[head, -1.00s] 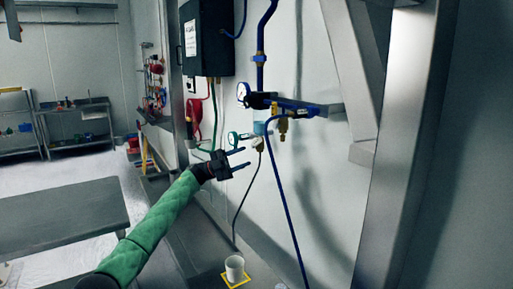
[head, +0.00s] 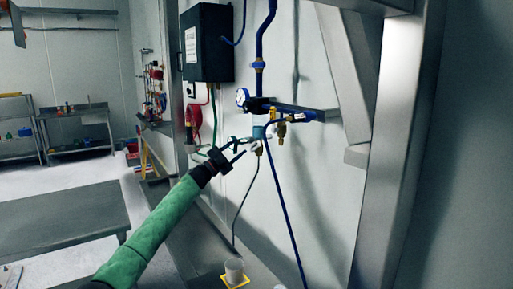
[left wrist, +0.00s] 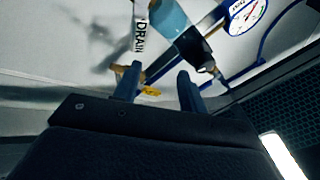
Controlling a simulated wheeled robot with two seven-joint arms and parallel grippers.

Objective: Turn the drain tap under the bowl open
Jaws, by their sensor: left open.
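The light blue bowl (head: 258,132) hangs under the blue pipe fittings on the wall. The drain tap (head: 257,147) is a small pale and brass piece just below it, partly screened by my left gripper. My left gripper (head: 242,148) is open and empty, its fingers pointing at the tap from the left. In the left wrist view the bowl (left wrist: 168,18) is beyond the fingertips, beside a white tag reading DRAIN (left wrist: 139,28). A brass piece (left wrist: 128,70) shows by the left-hand finger; I cannot tell whether they touch. My right gripper is out of view.
A pressure gauge (head: 242,97) and a brass fitting (head: 281,131) flank the bowl. A blue hose (head: 283,205) hangs to the right. A clear cup (head: 234,270) stands on a yellow-edged square below. A dark box (head: 207,43) is above left.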

